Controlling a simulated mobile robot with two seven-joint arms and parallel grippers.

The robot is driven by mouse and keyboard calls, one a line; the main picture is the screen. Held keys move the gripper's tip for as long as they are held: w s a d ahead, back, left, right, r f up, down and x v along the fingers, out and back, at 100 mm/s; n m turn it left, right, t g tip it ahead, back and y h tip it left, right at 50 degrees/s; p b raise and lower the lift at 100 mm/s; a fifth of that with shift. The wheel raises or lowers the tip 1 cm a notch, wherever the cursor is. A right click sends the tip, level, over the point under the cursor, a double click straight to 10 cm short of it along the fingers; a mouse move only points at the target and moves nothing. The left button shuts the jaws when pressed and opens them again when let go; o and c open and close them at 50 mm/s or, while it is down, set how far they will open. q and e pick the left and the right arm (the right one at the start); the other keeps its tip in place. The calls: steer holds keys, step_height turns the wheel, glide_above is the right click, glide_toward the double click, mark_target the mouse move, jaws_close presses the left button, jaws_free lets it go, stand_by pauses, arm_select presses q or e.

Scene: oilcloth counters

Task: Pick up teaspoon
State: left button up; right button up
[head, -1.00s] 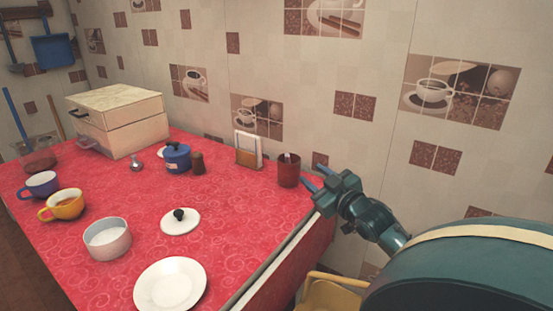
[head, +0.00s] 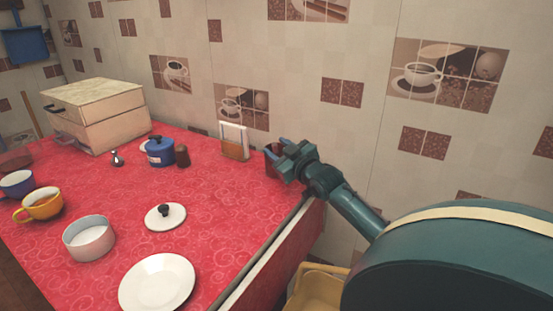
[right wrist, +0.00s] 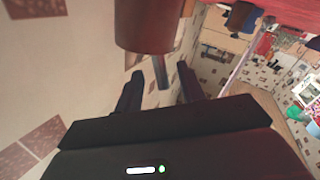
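A dark red-brown cup (head: 270,152) stands near the right end of the red counter, partly hidden behind my right gripper (head: 277,149). In the right wrist view the cup (right wrist: 148,28) is large at the top. A thin grey strip, seemingly the teaspoon's handle (right wrist: 162,72), sticks out of the cup. The right gripper (right wrist: 160,76) is open there, its dark fingers on either side of the handle with gaps to both. The rest of the teaspoon is hidden in the cup. My left gripper does not show.
A napkin holder (head: 235,143) stands just left of the cup. Farther left are a blue pot (head: 160,152), a dark shaker (head: 182,157) and a wooden bread box (head: 97,124). A lid (head: 160,220), white plate (head: 158,283) and pan (head: 88,241) lie in front. The tiled wall is close behind.

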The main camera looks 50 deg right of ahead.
steer(key=shift+f+x, duration=0.15)
steer(key=shift+x, duration=0.8)
steer(key=shift+f+x, duration=0.1)
steer(key=shift+x, duration=0.85)
steer(key=shift+c, duration=0.2)
jaws_close()
